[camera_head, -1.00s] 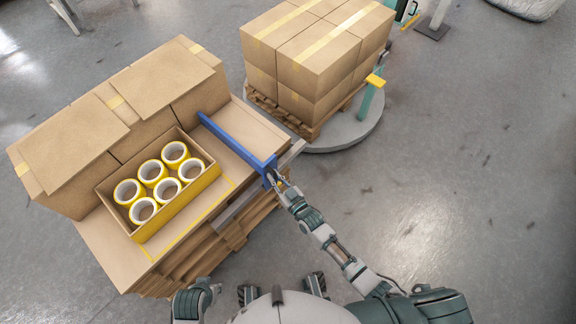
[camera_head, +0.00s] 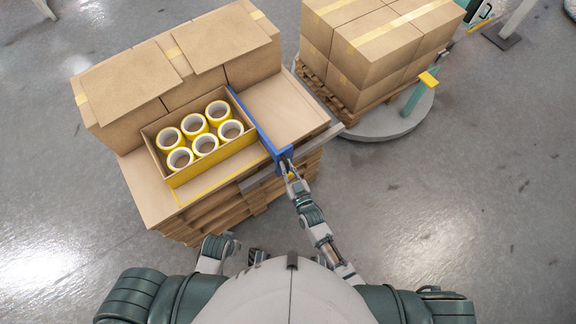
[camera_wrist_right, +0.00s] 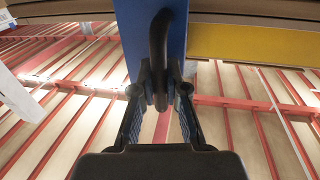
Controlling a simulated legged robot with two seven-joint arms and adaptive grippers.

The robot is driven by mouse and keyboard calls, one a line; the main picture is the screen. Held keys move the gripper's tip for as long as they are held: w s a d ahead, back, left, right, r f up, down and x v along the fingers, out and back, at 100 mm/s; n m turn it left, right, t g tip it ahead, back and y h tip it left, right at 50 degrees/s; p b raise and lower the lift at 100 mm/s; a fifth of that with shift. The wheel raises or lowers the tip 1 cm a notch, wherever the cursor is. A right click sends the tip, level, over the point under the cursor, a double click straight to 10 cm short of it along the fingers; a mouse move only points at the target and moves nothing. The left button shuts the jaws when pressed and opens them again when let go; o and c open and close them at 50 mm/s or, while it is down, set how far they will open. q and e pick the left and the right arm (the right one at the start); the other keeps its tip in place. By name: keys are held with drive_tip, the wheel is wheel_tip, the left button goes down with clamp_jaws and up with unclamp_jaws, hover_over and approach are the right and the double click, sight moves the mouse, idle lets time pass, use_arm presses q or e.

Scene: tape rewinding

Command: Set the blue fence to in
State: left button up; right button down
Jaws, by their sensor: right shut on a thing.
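The blue fence (camera_head: 259,124) stands on the pallet's cardboard top, right beside the open box of tape rolls (camera_head: 211,151). Its near end hangs at the front rail (camera_head: 262,177). My right gripper (camera_head: 287,168) is at this near end. In the right wrist view my right gripper (camera_wrist_right: 161,95) is shut on a dark handle (camera_wrist_right: 159,50) on the fence's blue end plate (camera_wrist_right: 126,25). The box holds several yellow and white rolls. My left arm (camera_head: 215,250) shows low in the head view, but its fingers cannot be made out.
Closed cartons (camera_head: 130,85) stand behind the box. A bare strip of cardboard (camera_head: 285,105) lies right of the fence. A second loaded pallet (camera_head: 365,50) stands on a round grey turntable (camera_head: 395,117) at the back right. The grey floor is clear at right.

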drive_tip(key=c, duration=1.2)
unclamp_jaws()
drive_tip(key=v, duration=1.2)
drive_tip(key=shift+a, duration=0.1)
